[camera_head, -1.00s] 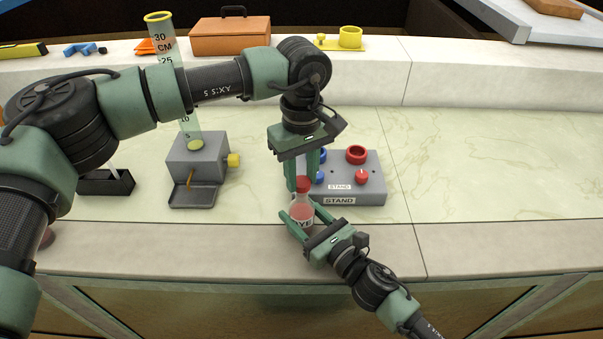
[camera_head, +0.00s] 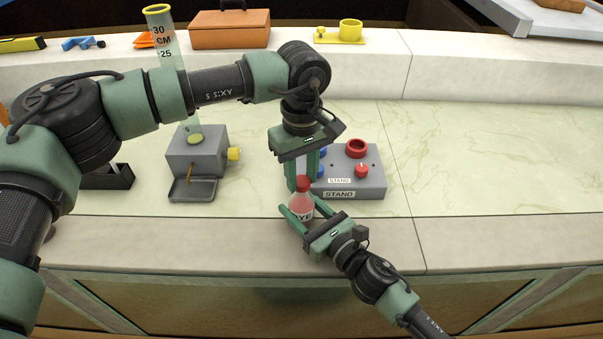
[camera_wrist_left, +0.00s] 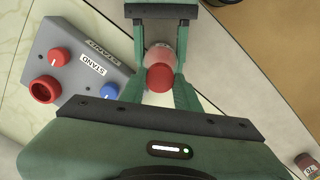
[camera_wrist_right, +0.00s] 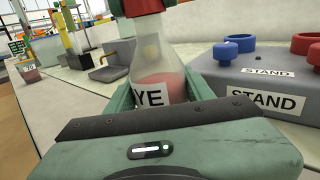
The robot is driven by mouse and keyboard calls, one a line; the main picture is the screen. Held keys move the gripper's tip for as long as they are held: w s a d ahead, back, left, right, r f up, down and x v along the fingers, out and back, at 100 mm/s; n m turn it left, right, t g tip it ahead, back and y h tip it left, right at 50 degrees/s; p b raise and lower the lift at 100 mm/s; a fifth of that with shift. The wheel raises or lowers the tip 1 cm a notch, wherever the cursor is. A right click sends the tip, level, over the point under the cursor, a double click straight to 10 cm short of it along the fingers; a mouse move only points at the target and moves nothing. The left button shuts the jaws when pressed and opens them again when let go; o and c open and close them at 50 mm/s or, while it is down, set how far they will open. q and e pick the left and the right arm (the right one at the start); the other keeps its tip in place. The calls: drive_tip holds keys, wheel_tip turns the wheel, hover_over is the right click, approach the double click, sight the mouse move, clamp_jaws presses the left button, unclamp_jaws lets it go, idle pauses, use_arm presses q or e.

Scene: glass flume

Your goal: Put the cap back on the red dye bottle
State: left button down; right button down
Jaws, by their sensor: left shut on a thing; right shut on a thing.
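The red dye bottle (camera_head: 300,208), clear with pink-red liquid and a label, stands about upright in front of the grey stand. My right gripper (camera_head: 304,211) is shut around its body; the bottle also shows in the right wrist view (camera_wrist_right: 153,75). A red cap (camera_head: 303,183) sits at the bottle's top; it also shows in the left wrist view (camera_wrist_left: 160,78) and right wrist view (camera_wrist_right: 136,7). My left gripper (camera_head: 304,184) points down from above, shut on the cap. Whether the cap is fully seated cannot be told.
The grey stand (camera_head: 345,193) is just behind, with a red ring, a red knob-like piece and blue pieces. A grey block (camera_head: 193,157) with a graduated tube and a small tray is to the left. An orange case (camera_head: 230,30) is at the back. The counter at right is clear.

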use_arm(q)
drive_tip(key=shift+f, duration=0.55)
drive_tip(key=m, duration=1.6)
drive_tip(key=c, duration=1)
unclamp_jaws()
